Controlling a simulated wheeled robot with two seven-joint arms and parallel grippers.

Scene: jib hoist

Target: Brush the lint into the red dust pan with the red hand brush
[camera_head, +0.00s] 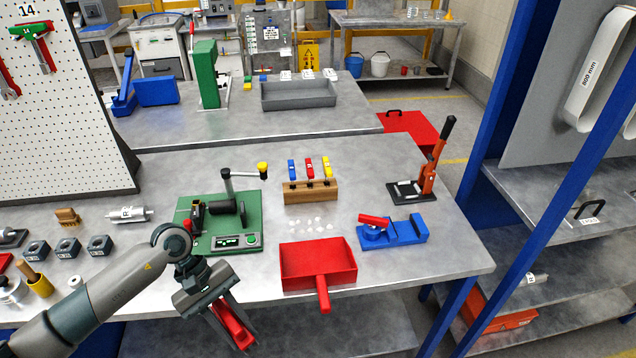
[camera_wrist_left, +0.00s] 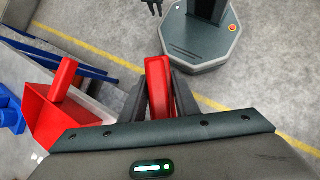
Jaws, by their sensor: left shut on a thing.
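My left gripper (camera_head: 232,328) is shut on the red hand brush (camera_head: 232,322), low in the head view in front of the table's front edge. The brush (camera_wrist_left: 158,88) also shows between the dark fingers in the left wrist view; its bristles cannot be made out. The red dust pan (camera_head: 303,256) lies on the table to the right of my gripper, its handle pointing toward me over the front edge. The lint (camera_head: 312,225) is several small white bits just behind the pan. A small dark gripper-like shape, probably my right gripper (camera_wrist_left: 153,6), shows at the top of the wrist view.
A green fixture (camera_head: 222,238) with an upright arm stands left of the lint. A wooden rack (camera_head: 311,194) with coloured pieces stands behind it. A blue fixture (camera_head: 405,232) with a red lever is right of the pan. An orange-handled press (camera_head: 428,180) stands further right.

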